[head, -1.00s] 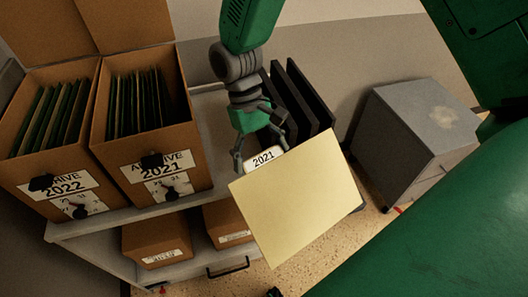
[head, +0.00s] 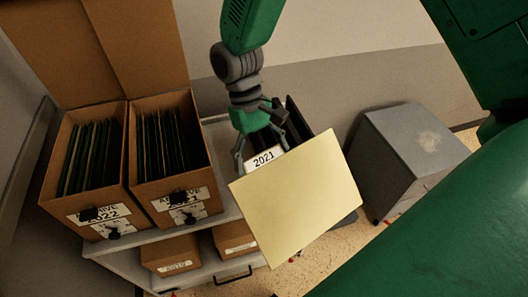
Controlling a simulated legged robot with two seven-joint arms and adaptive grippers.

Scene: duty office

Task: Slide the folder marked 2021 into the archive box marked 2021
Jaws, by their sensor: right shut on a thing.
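The pale yellow folder (head: 298,203) hangs tilted in front of me, its white tab reading 2021 at the top left. My right gripper (head: 262,158) is shut on the folder at its tab edge. The archive box marked 2021 (head: 196,181) is the right one of two open brown cardboard boxes, to the left of the folder and apart from it. It holds several dark folders, and a dark clasp hides part of its label. My left gripper is not in view.
The archive box marked 2022 (head: 112,198) stands close beside it on a grey shelf unit (head: 130,262). Smaller brown boxes (head: 171,254) sit on the lower shelf. Dark upright dividers (head: 300,122) stand behind the folder. A grey cabinet (head: 395,160) stands at right, with speckled floor between.

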